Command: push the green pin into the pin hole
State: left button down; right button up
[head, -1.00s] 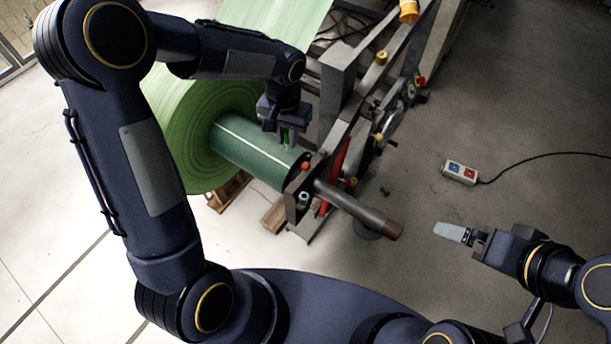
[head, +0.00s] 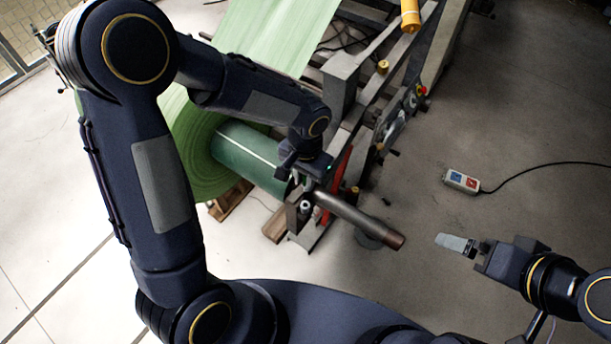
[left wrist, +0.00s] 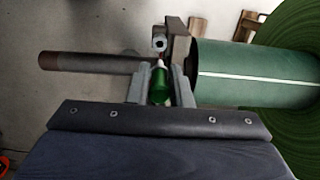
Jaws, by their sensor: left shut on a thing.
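My left gripper (head: 306,178) is at the near end of the dark green core, by the end bracket. In the left wrist view its two grey fingers (left wrist: 160,92) are shut on the green pin (left wrist: 160,86). A small white and red part shows just beyond the pin, and I cannot tell if it belongs to it. A grey fitting (left wrist: 159,44) with a round opening, perhaps the pin hole, sits beyond on the bracket (left wrist: 178,42); it also shows in the head view (head: 305,206). Whether the pin touches it is unclear. My right gripper (head: 456,243) is at the right, away from the machine; its fingers overlap.
The dark green core (head: 246,158) runs into the large green roll (head: 190,145). A grey shaft (head: 355,216) with a brown end sticks out from the bracket. A pendant box (head: 462,181) with a cable lies on the floor.

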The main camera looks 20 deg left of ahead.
pick_arm(q)
jog(key=shift+s+f+b, duration=0.1)
jog(key=shift+f+b, duration=2.35)
jog(key=shift+f, duration=0.65)
jog(key=shift+f+b, duration=1.05)
jog(key=shift+f, duration=0.1)
jog(key=c, duration=1.6)
grip_release()
jog(key=shift+o, duration=0.2)
jog(key=o, duration=0.5)
jog(key=shift+r, duration=0.1)
jog(key=shift+r+p, duration=4.05)
jog(key=shift+r, duration=0.9)
